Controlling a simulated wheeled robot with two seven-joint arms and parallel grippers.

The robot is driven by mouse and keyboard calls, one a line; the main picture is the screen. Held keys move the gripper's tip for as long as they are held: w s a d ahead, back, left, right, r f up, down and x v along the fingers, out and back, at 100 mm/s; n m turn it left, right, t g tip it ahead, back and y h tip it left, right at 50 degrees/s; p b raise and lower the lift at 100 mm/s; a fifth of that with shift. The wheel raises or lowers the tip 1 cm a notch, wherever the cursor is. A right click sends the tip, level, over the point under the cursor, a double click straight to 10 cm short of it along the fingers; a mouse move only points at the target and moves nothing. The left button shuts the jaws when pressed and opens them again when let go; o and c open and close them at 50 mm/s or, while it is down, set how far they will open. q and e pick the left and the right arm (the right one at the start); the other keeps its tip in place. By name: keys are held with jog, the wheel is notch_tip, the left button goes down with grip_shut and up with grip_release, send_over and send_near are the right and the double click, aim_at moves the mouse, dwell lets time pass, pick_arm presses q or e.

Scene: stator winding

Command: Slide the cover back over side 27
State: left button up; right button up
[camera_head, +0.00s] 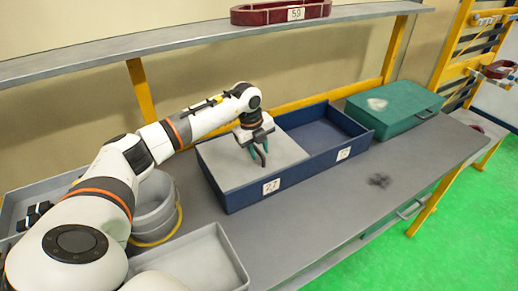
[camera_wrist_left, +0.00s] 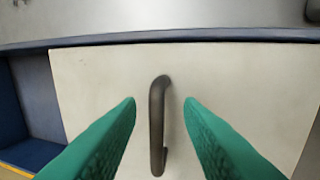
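A long blue box (camera_head: 310,172) sits on the grey bench, with label 27 (camera_head: 271,186) on the left part of its front wall. A pale flat cover (camera_head: 222,168) lies over the left part, by label 27. The right compartment (camera_head: 318,137) is uncovered and looks empty. My left gripper (camera_head: 259,158) points down over the cover. In the left wrist view, the cover (camera_wrist_left: 240,85) has a dark bar handle (camera_wrist_left: 157,125) standing between the two green fingers (camera_wrist_left: 160,98), with a gap on each side. My right gripper is not in view.
A green case (camera_head: 392,105) stands right of the box. A round grey bucket (camera_head: 153,212) and a grey tray (camera_head: 205,262) are at front left. The bench right of the box is mostly clear.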

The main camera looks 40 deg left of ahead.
pick_arm(q)
jog(key=shift+r, duration=0.35)
notch_tip(320, 180, up, 11)
jog(key=s+b, duration=0.2)
jog(key=b, duration=0.1)
jog(key=shift+s+a, duration=0.15)
jog(key=shift+a, duration=0.3)
